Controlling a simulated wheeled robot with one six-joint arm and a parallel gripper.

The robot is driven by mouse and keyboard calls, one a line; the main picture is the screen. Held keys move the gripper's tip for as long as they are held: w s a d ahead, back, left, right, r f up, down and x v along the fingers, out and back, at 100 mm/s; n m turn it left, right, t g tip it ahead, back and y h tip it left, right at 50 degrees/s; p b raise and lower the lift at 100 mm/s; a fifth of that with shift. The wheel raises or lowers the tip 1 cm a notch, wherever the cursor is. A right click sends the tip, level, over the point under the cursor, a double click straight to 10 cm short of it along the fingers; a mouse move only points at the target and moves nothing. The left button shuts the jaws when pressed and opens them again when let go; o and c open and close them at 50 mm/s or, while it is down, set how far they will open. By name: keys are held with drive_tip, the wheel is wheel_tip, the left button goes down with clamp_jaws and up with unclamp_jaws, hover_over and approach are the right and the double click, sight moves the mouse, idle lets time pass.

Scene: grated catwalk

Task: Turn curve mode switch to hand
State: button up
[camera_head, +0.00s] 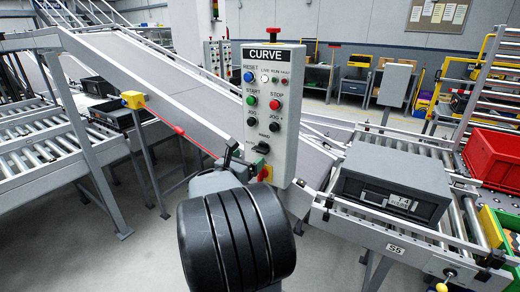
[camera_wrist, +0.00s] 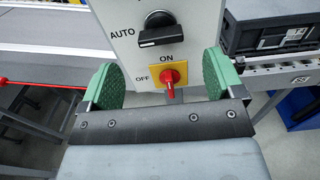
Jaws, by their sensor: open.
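The mode switch is a black rotary knob (camera_wrist: 160,30) on the light grey CURVE panel (camera_head: 283,100). Its bar lies nearly level in the wrist view, the left end toward the AUTO label. In the head view the knob (camera_head: 262,147) is partly hidden by my gripper; a HAND label shows just above it. My gripper (camera_wrist: 162,82) is open and empty, its green pads spread wide in front of the panel's lower part. The knob lies ahead of the gap between the pads, and no contact shows. In the head view, my gripper (camera_head: 246,161) is partly hidden behind my arm.
A red ON/OFF switch on a yellow plate (camera_wrist: 168,75) sits just below the knob, between the pads in view. Buttons and lamps fill the panel above. A conveyor with a dark crate (camera_head: 391,185) stands at right; a sloping conveyor (camera_head: 160,80) runs behind at left.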

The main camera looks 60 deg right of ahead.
sight(258, 151)
drive_tip(key=d+p, duration=0.1)
drive_tip(key=d, duration=0.7)
drive_tip(key=c, duration=0.9)
drive_tip(key=shift+f+b, duration=0.1)
drive_tip(key=shift+b, duration=0.25)
